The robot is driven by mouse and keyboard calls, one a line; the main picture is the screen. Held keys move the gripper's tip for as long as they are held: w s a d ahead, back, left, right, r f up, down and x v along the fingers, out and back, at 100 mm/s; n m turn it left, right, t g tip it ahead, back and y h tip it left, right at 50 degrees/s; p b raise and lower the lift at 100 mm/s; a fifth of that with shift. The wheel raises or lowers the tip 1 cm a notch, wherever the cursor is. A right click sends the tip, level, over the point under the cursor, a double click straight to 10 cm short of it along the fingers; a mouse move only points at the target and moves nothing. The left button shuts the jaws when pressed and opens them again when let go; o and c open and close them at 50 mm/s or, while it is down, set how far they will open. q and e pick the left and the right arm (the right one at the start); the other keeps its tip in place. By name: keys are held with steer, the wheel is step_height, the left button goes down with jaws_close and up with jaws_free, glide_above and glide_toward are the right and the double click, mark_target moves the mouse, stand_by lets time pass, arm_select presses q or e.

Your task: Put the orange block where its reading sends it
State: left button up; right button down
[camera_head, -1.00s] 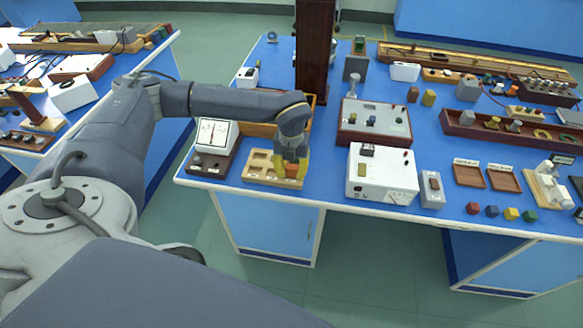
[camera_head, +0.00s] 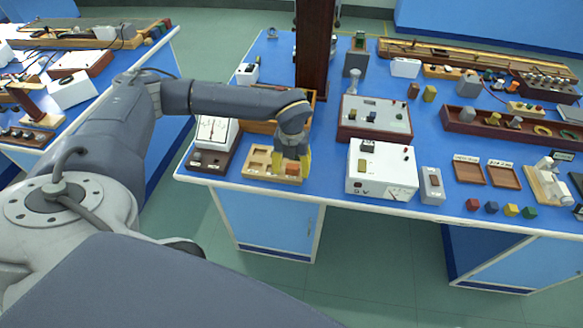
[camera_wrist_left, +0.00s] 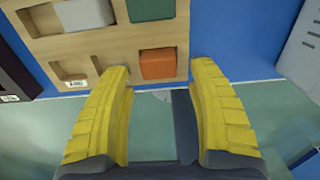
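The orange block (camera_head: 291,168) sits in the front right compartment of a light wooden tray (camera_head: 257,178) on the near left of the blue bench. In the left wrist view the orange block (camera_wrist_left: 158,63) lies in its recess, just beyond my yellow fingertips. My left gripper (camera_head: 291,160) is open above that corner, its fingers apart on either side of the block, with a gap to it in the left wrist view (camera_wrist_left: 161,72). My right gripper is out of view.
A white dial meter (camera_head: 214,130) stands left of the tray. A white instrument box (camera_head: 382,172) with a small grey switch box (camera_head: 432,186) stands to the right. A dark tall column (camera_head: 315,50) rises behind. Several coloured cubes (camera_head: 491,207) line the front right edge.

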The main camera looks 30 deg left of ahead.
arm_select(q)
step_height(320, 180, up, 12)
stand_by(0.8)
